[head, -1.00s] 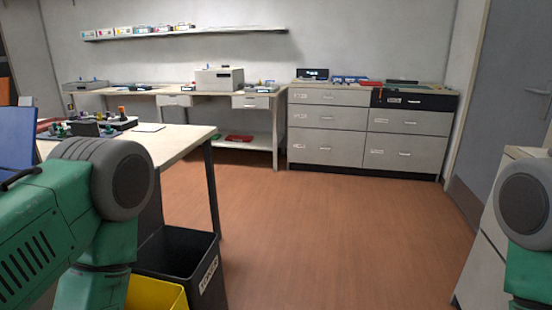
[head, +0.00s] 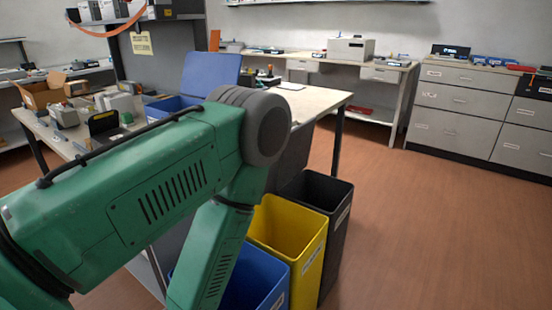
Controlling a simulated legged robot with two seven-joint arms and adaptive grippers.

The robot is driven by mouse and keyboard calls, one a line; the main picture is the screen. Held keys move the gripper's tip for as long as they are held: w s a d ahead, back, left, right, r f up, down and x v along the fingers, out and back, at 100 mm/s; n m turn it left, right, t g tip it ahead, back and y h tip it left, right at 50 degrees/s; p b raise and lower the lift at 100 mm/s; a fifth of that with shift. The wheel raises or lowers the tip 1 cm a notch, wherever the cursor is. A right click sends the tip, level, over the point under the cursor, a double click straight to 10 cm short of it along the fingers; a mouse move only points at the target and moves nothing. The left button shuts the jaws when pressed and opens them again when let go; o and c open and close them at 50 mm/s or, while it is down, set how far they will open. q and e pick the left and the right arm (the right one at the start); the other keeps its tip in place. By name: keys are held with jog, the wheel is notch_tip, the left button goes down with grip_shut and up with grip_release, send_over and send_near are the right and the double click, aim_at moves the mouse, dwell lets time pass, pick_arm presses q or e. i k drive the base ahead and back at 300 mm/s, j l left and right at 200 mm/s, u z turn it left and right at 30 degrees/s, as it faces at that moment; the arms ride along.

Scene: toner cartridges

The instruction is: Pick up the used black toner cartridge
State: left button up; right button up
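I cannot make out the used black toner cartridge for certain. A small dark block (head: 103,124) stands on the table at the left among grey and beige items, and I cannot tell whether it is the cartridge. My green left arm crosses the lower left of the head view and hides part of that table and the floor. Its gripper is out of the picture. My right arm and gripper are not in view.
A blue bin (head: 277,298), a yellow bin (head: 312,262) and a black bin (head: 345,205) stand beside my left arm. The left table (head: 52,138) holds boxes and a blue tray (head: 168,108). Grey drawers (head: 455,127) stand at the back right. The floor at right is clear.

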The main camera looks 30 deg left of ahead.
aim_at(68, 117)
jog(key=k+j, duration=0.15)
jog(key=j, duration=0.25)
jog(key=k+j+z, duration=0.15)
jog(key=j, duration=0.25)
jog(key=k+j, duration=0.1)
jog(key=j, duration=0.3)
jog(key=k+j+z, duration=0.1)
jog(key=j, duration=0.25)
jog(key=k+j+z, duration=0.1)
jog(key=j, duration=0.25)
jog(key=j+z, duration=0.25)
jog(key=j, duration=1.85)
jog(key=k+j, duration=0.2)
jog(key=k+u, duration=0.15)
jog(key=u, duration=1.85)
jog(key=i+j+z, duration=0.1)
jog(key=z, duration=0.3)
jog(key=j+z, duration=0.25)
jog(key=z, duration=0.15)
jog(key=i+j+z, duration=0.1)
jog(key=z, duration=0.3)
jog(key=j+z, duration=0.4)
jog(key=k+l, duration=0.05)
jog(key=l, duration=0.05)
